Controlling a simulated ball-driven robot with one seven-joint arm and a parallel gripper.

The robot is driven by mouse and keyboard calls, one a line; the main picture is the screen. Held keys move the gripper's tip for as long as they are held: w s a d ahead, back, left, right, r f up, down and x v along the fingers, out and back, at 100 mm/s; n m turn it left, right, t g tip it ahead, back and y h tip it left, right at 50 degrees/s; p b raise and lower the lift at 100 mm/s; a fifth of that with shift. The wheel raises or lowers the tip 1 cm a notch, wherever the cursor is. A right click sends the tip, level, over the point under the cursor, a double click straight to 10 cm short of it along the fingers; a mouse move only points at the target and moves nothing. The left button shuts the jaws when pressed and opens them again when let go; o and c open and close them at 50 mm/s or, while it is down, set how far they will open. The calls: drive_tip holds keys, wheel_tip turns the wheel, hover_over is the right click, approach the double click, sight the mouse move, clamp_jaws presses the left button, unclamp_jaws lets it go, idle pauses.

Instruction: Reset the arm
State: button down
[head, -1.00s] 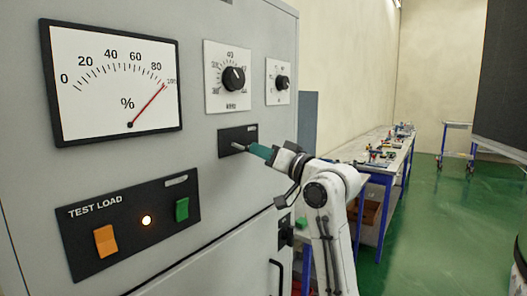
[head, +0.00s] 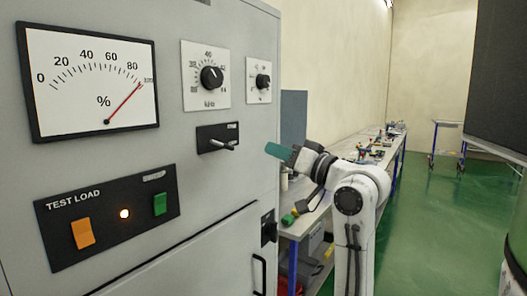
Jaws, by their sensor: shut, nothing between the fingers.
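My gripper (head: 268,149), with a teal end, is at the middle of the head view, just right of the grey cabinet (head: 225,178). It is shut and empty, and apart from the cabinet. My white arm rises behind it at the right. A grey lever (head: 222,145) sticks out of a black plate on the cabinet face, left of my gripper, with a clear gap between them. The dial meter (head: 90,80) has its red needle at about 100 percent.
Two round knobs on white plates, a larger one (head: 212,77) and a smaller one (head: 263,81), sit above the lever. A long workbench (head: 300,226) with small parts runs along the wall behind my arm. Green floor (head: 430,220) is open at the right. A dark panel (head: 498,75) hangs upper right.

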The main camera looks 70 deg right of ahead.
drive_tip(key=w+a+f+n+g+y, duration=0.1)
drive_tip(key=w+a+f+g+y, duration=0.15)
drive_tip(key=a+f, duration=0.6)
drive_tip(key=w+a+f+g+y, duration=0.1)
drive_tip(key=w+a+f+g, duration=0.2)
drive_tip(key=f, duration=1)
drive_tip(key=w+a+f+n+g+y, duration=0.1)
drive_tip(key=w+a+f+g+y, duration=0.15)
drive_tip(key=a+f, duration=0.6)
drive_tip(key=s+a+f+n+g, duration=0.1)
drive_tip(key=s+a+f+g, duration=0.15)
drive_tip(key=f, duration=0.55)
drive_tip(key=s+a+f+n+g, duration=0.2)
drive_tip(key=s+a+f, duration=0.15)
drive_tip(key=f, duration=0.45)
drive_tip(key=s+a+f+n+g, duration=0.1)
drive_tip(key=s+a+f+g, duration=0.1)
drive_tip(key=s, duration=0.4)
drive_tip(key=s+a+f+n+g, duration=0.2)
drive_tip(key=s+a+f+g, duration=0.1)
drive_tip(key=s+f, duration=0.3)
drive_tip(key=shift+s+a+f+g, duration=0.25)
drive_tip(key=shift+s+a+g, duration=0.1)
drive_tip(key=shift+s+a, duration=0.25)
drive_tip(key=shift+w+a, duration=0.1)
drive_tip(key=shift+w, duration=0.1)
